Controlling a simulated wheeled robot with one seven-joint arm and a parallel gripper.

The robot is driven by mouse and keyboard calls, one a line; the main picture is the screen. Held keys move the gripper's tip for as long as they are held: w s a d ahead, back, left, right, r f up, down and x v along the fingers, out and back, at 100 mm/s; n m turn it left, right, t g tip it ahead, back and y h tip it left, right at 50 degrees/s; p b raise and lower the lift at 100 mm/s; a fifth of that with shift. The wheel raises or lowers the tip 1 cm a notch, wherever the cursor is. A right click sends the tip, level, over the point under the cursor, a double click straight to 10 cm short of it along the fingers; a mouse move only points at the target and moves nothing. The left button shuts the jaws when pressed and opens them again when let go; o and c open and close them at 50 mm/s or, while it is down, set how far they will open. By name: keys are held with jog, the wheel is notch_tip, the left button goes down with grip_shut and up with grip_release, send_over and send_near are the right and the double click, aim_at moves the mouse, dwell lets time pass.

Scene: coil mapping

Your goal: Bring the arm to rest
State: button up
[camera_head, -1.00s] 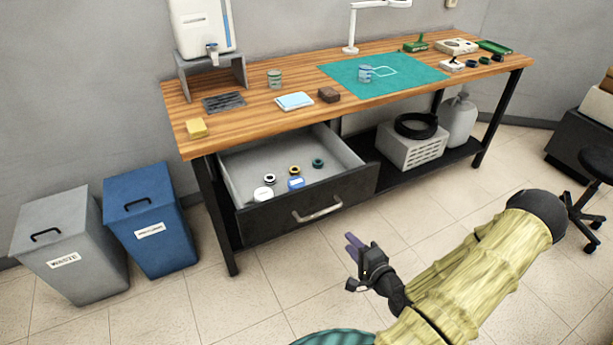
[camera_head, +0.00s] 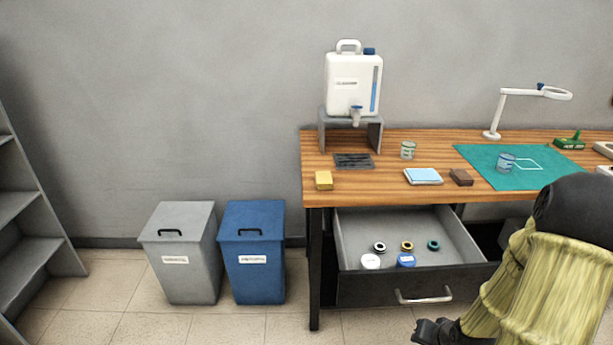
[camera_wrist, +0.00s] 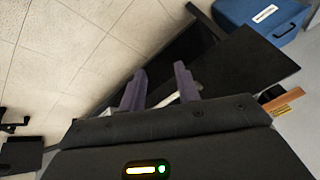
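My gripper shows in the wrist view (camera_wrist: 160,88) with its two purple fingers apart and no object seen between them. In the head view only the dark body of my gripper (camera_head: 437,331) shows at the bottom edge, below the open drawer (camera_head: 411,285); its fingers cannot be made out there. My arm, in a yellow-green sleeve, fills the lower right of the head view. The wrist view looks past the fingers at the dark drawer front and its pale handle, partly hidden by the fingers.
A grey bin (camera_head: 182,268) and a blue bin (camera_head: 254,270) stand left. Floor left of the bins is clear.

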jog(key=s+a+r+n+g, duration=0.1)
jog(key=s+a+r+n, duration=0.2)
jog(key=a+r, duration=0.35)
jog(key=s+a+r+n+g, duration=0.2)
jog(key=a+r, duration=0.4)
jog(key=r, duration=0.1)
jog(key=w+p+v, duration=0.3)
jog(key=p+v, duration=1)
jog(key=shift+s+a+r+h, duration=0.3)
jog(key=shift+a+r, duration=0.05)
jog(key=shift+a, duration=0.15)
jog(key=shift+f, duration=0.1)
